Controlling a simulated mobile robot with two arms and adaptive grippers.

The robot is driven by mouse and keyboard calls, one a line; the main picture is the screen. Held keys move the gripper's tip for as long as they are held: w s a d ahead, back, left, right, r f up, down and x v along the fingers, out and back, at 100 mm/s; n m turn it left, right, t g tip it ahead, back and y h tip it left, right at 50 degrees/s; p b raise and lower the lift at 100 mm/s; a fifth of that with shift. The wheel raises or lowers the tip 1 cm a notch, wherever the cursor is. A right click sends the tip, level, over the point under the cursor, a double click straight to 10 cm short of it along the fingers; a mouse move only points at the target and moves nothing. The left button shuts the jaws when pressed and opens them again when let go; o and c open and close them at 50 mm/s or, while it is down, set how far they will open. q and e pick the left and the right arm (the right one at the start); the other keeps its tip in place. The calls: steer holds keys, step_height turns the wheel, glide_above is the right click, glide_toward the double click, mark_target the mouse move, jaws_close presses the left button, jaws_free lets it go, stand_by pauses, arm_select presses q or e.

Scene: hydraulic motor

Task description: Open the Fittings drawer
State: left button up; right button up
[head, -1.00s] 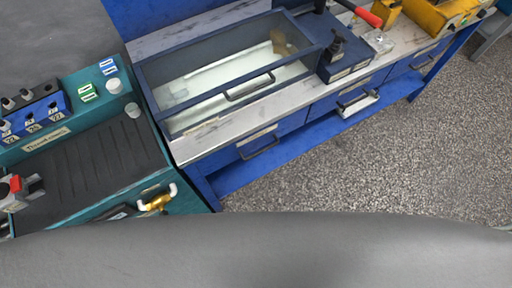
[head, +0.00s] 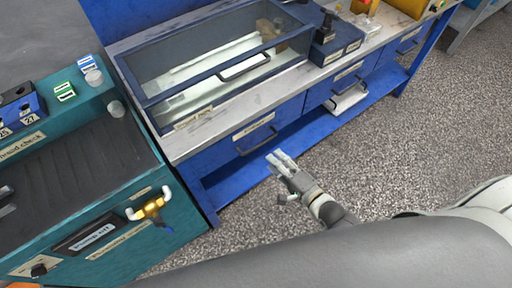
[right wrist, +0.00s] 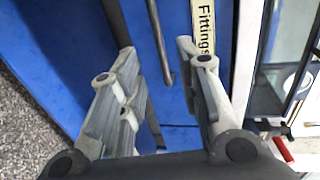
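The Fittings drawer (head: 285,122) is a blue drawer front under the bench top, at the near end of the bench, and it looks closed. It has a cream label and a dark bar handle (head: 258,141). In the right wrist view the label (right wrist: 205,28) reads "Fittings" and the handle (right wrist: 160,48) shows between the fingers. My right gripper (head: 279,157) is open and empty, in front of the drawer and just short of the handle in the head view. Its two fingers (right wrist: 163,85) are spread in the right wrist view. My left gripper is not in view.
More blue drawers stand to the right, one with a pale object (head: 348,99) at its handle. A glass-lidded case (head: 195,85) lies on the bench top. The speckled floor in front is open.

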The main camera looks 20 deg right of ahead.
mark_target(260, 144)
steer(key=x, duration=0.9)
steer(key=shift+w+f, duration=0.1)
steer(key=shift+w, duration=0.25)
steer(key=shift+c, duration=0.2)
jaws_close()
